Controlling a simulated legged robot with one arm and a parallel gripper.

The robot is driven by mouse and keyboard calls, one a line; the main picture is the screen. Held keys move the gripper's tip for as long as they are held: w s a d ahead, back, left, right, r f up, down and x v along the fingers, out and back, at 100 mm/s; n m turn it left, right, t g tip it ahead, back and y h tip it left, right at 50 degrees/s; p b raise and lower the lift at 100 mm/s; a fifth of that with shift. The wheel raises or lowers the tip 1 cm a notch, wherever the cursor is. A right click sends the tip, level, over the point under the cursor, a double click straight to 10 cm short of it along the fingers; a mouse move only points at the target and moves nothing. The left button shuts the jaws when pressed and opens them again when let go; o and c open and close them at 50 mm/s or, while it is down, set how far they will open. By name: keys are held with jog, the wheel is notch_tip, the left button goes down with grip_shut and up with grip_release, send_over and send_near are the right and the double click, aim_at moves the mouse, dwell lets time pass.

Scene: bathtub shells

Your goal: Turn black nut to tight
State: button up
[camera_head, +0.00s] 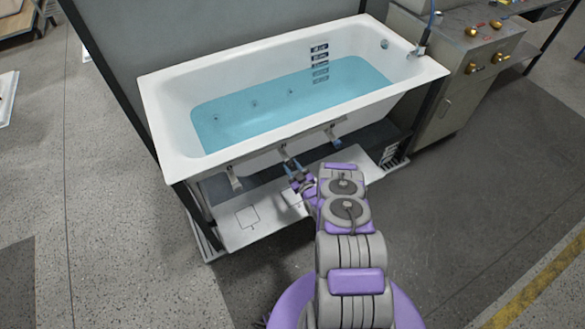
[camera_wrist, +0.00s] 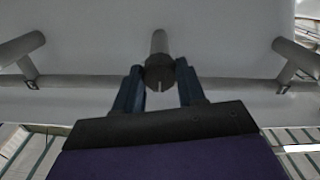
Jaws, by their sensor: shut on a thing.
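The black nut (camera_wrist: 159,73) sits at the end of a short grey pipe under the tub, in the middle of the wrist view. A light mark shows on its lower face. My gripper (camera_wrist: 159,80) has a finger on each side of the nut, shut on it. In the head view my gripper (camera_head: 291,168) reaches under the front rim of the white bathtub (camera_head: 290,128); the nut cannot be made out there.
The tub holds blue water (camera_head: 290,100) and rests on a dark frame. Grey brackets (camera_wrist: 22,50) stand left and right of the nut along a horizontal bar (camera_wrist: 90,83). A metal cabinet (camera_head: 455,100) with brass knobs stands at the right. The floor at the left is open.

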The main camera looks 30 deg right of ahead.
jog(key=shift+m, duration=0.3)
jog(key=m, duration=0.4)
jog(key=shift+d, duration=0.1)
jog(key=m+b, duration=0.1)
jog(key=m, duration=0.3)
jog(key=shift+m, duration=0.3)
jog(key=m+b, duration=0.1)
jog(key=m, duration=0.3)
jog(key=shift+d+f+b, duration=0.1)
jog(key=shift+b, duration=0.3)
jog(key=shift+m+b, duration=0.4)
jog(key=shift+m, duration=1.8)
jog(key=o, duration=1.1)
jog(key=shift+d, duration=0.1)
jog(key=shift+c, duration=0.2)
jog(key=shift+s, duration=0.1)
